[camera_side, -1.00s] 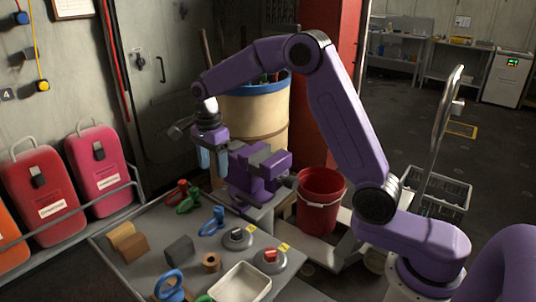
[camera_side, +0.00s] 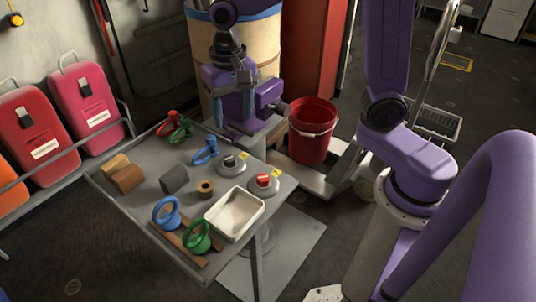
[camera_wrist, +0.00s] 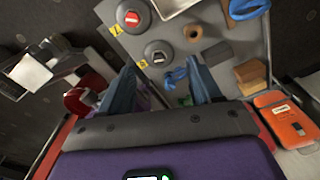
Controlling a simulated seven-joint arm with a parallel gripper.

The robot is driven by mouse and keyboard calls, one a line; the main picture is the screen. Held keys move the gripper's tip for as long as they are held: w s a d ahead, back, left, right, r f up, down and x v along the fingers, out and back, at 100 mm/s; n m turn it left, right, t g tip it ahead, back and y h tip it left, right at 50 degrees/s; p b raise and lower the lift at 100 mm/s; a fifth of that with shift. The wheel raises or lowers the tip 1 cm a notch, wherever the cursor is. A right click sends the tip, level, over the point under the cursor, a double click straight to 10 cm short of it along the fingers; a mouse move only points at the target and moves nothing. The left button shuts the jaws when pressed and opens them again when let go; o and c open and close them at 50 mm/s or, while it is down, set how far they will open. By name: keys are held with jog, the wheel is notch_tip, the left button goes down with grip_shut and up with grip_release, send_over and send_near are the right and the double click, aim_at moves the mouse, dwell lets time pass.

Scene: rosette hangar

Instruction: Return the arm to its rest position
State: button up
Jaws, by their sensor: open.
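My gripper (camera_wrist: 162,64) is open in the wrist view, with its two blue fingers apart and nothing between them. In the side view my purple arm reaches past the top edge, so its elbow is out of sight. The wrist (camera_side: 228,48) hangs beyond the far end of the grey table (camera_side: 150,205).
The table holds a white tray (camera_side: 259,206), a blue ring-shaped tool (camera_side: 167,222), a green one (camera_side: 207,240), wooden blocks (camera_side: 127,179) and two round-based buttons. A red bucket (camera_side: 312,140) stands right of it.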

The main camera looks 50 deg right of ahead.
jog(key=s+d+f+n, duration=0.1)
jog(key=s+d+n, duration=0.2)
jog(key=s+n, duration=0.5)
jog(key=s+d+f+n, duration=0.1)
jog(key=s+d+n, duration=0.2)
jog(key=s+n, duration=0.5)
jog(key=s, duration=0.6)
jog(key=shift+d+f+n, duration=0.2)
jog(key=shift+d+n, duration=0.1)
jog(key=shift+d, duration=0.05)
